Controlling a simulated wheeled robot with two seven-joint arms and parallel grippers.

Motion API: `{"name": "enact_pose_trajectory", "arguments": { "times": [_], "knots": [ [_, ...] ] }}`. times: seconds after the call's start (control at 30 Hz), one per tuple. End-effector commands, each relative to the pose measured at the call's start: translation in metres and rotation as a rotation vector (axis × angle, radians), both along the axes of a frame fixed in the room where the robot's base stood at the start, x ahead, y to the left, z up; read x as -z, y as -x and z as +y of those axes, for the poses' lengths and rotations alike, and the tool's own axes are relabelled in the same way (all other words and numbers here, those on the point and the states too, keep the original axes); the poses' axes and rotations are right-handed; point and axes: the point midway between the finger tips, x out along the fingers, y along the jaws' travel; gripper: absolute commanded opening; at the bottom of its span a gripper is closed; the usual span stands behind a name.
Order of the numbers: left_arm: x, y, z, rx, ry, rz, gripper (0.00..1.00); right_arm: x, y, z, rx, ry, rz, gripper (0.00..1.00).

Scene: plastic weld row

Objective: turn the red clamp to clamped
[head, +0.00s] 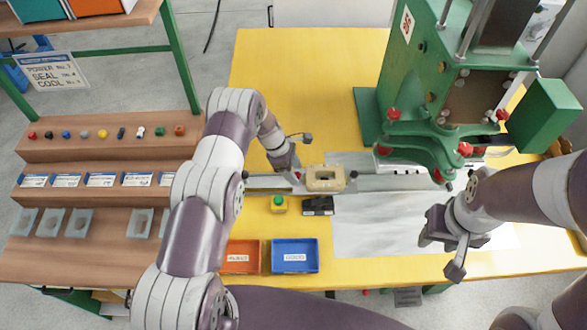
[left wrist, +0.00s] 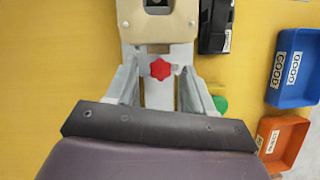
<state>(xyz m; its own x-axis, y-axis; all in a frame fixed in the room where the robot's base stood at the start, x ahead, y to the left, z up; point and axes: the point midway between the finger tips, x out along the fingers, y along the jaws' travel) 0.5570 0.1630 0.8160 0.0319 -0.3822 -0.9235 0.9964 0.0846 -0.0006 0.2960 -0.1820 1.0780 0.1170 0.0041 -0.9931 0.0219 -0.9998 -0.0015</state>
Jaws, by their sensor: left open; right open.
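The red clamp is a small star-shaped knob (left wrist: 160,69) on a grey metal rail, just in front of a beige block (left wrist: 157,20) in the left wrist view. In the head view the beige block (head: 325,178) sits on the rail, and my left gripper (head: 292,178) is just left of it, largely hiding the clamp. In the left wrist view my left gripper (left wrist: 160,88) is open, with one finger on each side of the rail and the knob just beyond the tips, apparently untouched. My right gripper (head: 442,252) is open and empty over the table's right part.
A green press (head: 440,145) with red knobs stands at the back right. A yellow-green button box (head: 279,204), a black device (head: 318,205), an orange bin (head: 241,256) and a blue bin (head: 295,255) lie in front of the rail. The back of the yellow table (head: 300,70) is clear.

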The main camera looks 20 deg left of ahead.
Motion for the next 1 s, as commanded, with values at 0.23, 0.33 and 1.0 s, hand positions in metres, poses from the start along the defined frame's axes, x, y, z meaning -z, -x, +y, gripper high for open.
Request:
{"name": "enact_pose_trajectory", "arguments": {
  "times": [0.23, 0.33, 1.0],
  "knots": [
    [-0.0002, 0.0001, 0.0, 0.001, 0.0, 0.0, 0.07, 0.0002, 0.0, 0.0, 0.0, 0.0, 0.0, 0.43],
    [-0.0003, 0.0001, 0.0, 0.001, 0.0, 0.001, 0.0, 0.0001, 0.0, 0.0, 0.0, 0.0, 0.0, 0.43],
    [0.0005, 0.0032, -0.0008, -0.317, 0.0, 0.0, 0.0, 0.0097, 0.0, 0.0, 0.0, 0.0, 0.0, 0.43]
  ]
}}
